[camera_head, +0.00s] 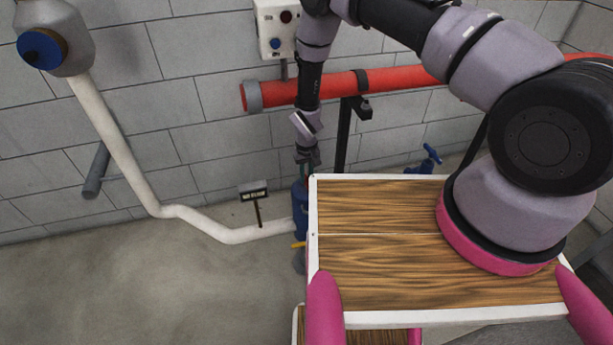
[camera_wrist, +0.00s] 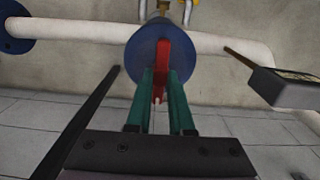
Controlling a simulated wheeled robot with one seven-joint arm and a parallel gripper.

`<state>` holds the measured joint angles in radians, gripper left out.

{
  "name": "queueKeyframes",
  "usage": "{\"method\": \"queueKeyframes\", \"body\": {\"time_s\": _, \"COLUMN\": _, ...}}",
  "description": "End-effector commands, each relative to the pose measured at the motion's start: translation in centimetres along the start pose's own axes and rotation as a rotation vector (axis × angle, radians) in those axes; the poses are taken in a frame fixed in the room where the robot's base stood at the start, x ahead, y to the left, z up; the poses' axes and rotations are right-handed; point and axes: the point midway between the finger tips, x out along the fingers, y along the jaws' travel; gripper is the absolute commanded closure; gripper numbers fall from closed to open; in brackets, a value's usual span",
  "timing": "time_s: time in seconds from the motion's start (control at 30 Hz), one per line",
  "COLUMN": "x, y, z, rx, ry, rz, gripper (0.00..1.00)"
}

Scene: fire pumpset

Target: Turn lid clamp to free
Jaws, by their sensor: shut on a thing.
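The lid clamp appears in the wrist view as a red bar (camera_wrist: 162,50) lying across a round blue lid (camera_wrist: 138,62). My gripper's green fingers (camera_wrist: 161,86) are closed on the red bar, one on each side of it. In the head view my gripper (camera_head: 307,172) reaches down to the top of the blue body (camera_head: 299,212) on the white pipe. The clamp itself is too small and too covered there to make out. Part of the blue body is hidden behind my wooden-topped deck.
A white pipe (camera_head: 240,236) runs left from the blue body, with a small sign (camera_head: 253,187) on a post beside it. A red pipe (camera_head: 340,87) and control box (camera_head: 277,25) are on the wall behind my arm. A yellow handle (camera_head: 298,245) sits low. Floor at left is clear.

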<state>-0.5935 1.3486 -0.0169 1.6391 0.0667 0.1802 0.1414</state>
Motion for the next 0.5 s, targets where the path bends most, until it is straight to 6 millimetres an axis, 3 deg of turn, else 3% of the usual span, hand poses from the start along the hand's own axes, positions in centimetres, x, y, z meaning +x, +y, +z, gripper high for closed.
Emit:
{"method": "queueKeyframes", "body": {"time_s": 0.37, "x": 0.06, "y": -0.04, "z": 0.22, "rx": -0.004, "ry": -0.004, "rz": 0.000, "gripper": 1.00}}
{"method": "queueKeyframes", "body": {"time_s": 0.4, "x": 0.06, "y": -0.04, "z": 0.22, "rx": -0.004, "ry": -0.004, "rz": 0.000, "gripper": 0.65}}
{"method": "queueKeyframes", "body": {"time_s": 0.43, "x": 0.06, "y": -0.04, "z": 0.21, "rx": -0.004, "ry": -0.004, "rz": 0.000, "gripper": 0.53}}
{"method": "queueKeyframes", "body": {"time_s": 0.5, "x": 0.05, "y": -0.04, "z": 0.17, "rx": -0.003, "ry": -0.003, "rz": 0.000, "gripper": 0.50}}
